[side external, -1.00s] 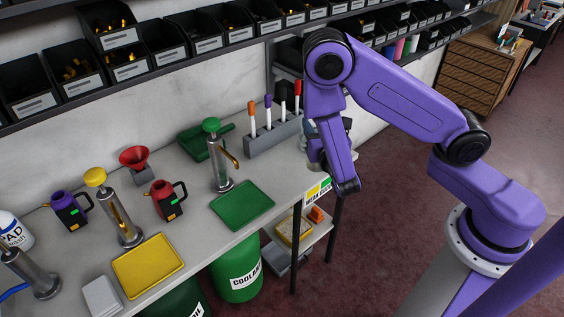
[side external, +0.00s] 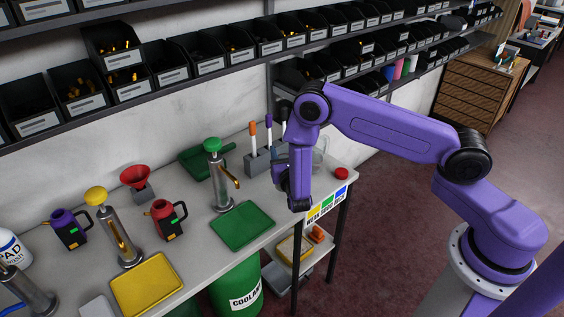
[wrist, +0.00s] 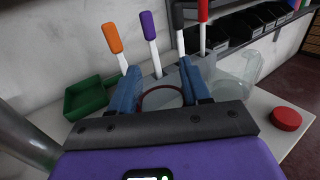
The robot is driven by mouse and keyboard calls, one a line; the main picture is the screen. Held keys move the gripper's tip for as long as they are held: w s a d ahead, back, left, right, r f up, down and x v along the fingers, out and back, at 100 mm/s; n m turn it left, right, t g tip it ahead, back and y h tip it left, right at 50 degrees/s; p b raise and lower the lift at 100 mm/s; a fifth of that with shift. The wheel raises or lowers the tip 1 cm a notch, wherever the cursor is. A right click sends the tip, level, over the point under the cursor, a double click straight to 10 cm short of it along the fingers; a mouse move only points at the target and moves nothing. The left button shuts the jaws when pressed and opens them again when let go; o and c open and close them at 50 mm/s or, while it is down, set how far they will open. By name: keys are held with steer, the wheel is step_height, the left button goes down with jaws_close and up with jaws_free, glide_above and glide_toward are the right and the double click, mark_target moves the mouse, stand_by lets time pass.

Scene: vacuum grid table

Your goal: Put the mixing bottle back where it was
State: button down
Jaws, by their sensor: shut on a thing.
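My gripper (wrist: 160,92) has its blue fingers shut on a round-mouthed vessel with a dark red rim (wrist: 162,97), apparently the mixing bottle. Its body is mostly hidden by the gripper. In the side view, my gripper (side external: 292,190) is at the right part of the bench, right of the green tray (side external: 242,226), and hides the held vessel. I cannot tell whether the vessel touches the bench. A red round cap (wrist: 287,118) lies on the bench at right; it also shows in the side view (side external: 341,173).
A clear container (wrist: 237,72) stands behind and right. The bench's front edge is close.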

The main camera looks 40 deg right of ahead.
steer(key=shift+w+f, duration=0.25)
steer(key=shift+f, duration=1.55)
steer(key=c, duration=0.5)
jaws_free()
steer(key=shift+f, duration=0.15)
